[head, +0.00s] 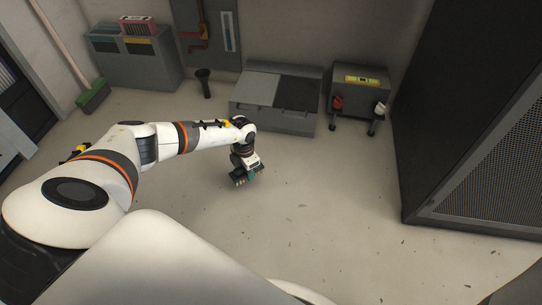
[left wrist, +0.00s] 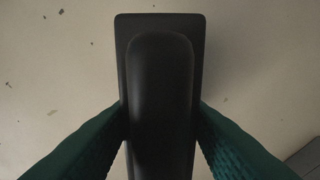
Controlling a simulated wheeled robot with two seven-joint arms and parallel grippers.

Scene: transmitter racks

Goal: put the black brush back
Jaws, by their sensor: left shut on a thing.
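The black brush (left wrist: 160,80) fills the middle of the left wrist view, with a raised rounded part along a wider flat block. The green ribbed fingers of my left gripper (left wrist: 162,140) are shut on it from both sides. In the head view my left gripper (head: 246,178) points down over the open floor, in front of the low grey box. The brush is small and mostly hidden by the gripper there. My right gripper is in neither view.
A low grey box (head: 262,120) with one light and one dark top panel stands by the back wall. To its right is a grey case (head: 374,79) with a yellow level. A dark funnel-shaped thing (head: 204,82), a green broom (head: 92,96) and a black rack (head: 445,110) stand around the clear floor.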

